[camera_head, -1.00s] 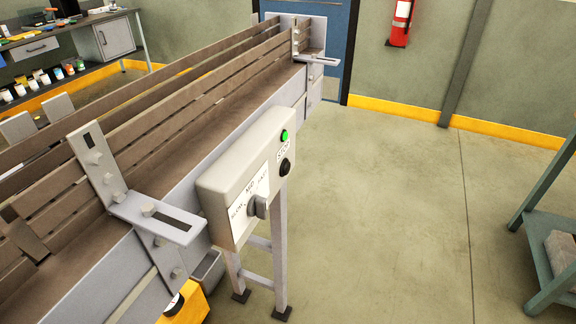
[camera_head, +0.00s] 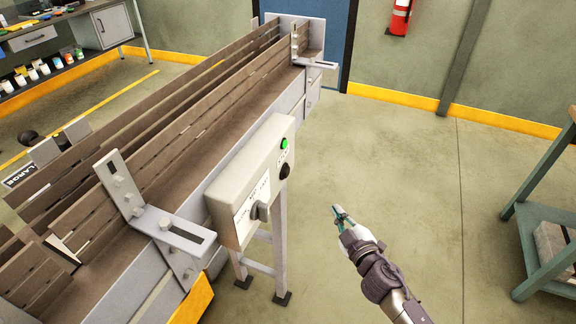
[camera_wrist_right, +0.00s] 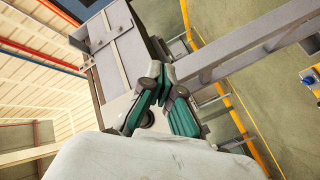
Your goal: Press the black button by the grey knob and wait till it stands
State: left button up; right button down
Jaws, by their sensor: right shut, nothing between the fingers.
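The black button (camera_head: 284,171) is on the face of a pale control box (camera_head: 228,196) on the side of the conveyor (camera_head: 178,190). A lit green button (camera_head: 284,143) is above it. The grey knob (camera_head: 263,211) is lower left on the same face, over a white label. My right gripper (camera_head: 338,211) is shut and empty, in the air to the right of the box and apart from it. In the right wrist view its teal fingers (camera_wrist_right: 164,85) are together, with a grey structure behind them. My left gripper is not in view.
A grey bracket (camera_head: 160,222) juts from the conveyor left of the box. The box's support leg (camera_head: 281,240) stands on the floor. A green-grey rack (camera_head: 550,225) is at the right. The floor between is clear.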

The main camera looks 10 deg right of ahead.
aim_at(286, 172)
notch_tip(286, 172, up, 9)
jog(key=a+n+t+y, duration=0.1)
jog(key=shift+w+a+r+t+p, duration=0.2)
jog(key=shift+a+t+p, duration=0.1)
jog(key=shift+t, duration=0.1)
jog(key=shift+f, duration=0.1)
jog(key=w+a, duration=0.5)
jog(key=a, duration=0.2)
jog(key=shift+a, duration=0.2)
dwell(1.2)
jog(key=shift+w+a, duration=0.25)
jog(key=shift+w+a, duration=0.2)
jog(key=shift+a, duration=0.2)
dwell(0.7)
jog(key=shift+d, duration=0.15)
jog(key=shift+s+d, duration=0.5)
jog(key=shift+d, duration=0.1)
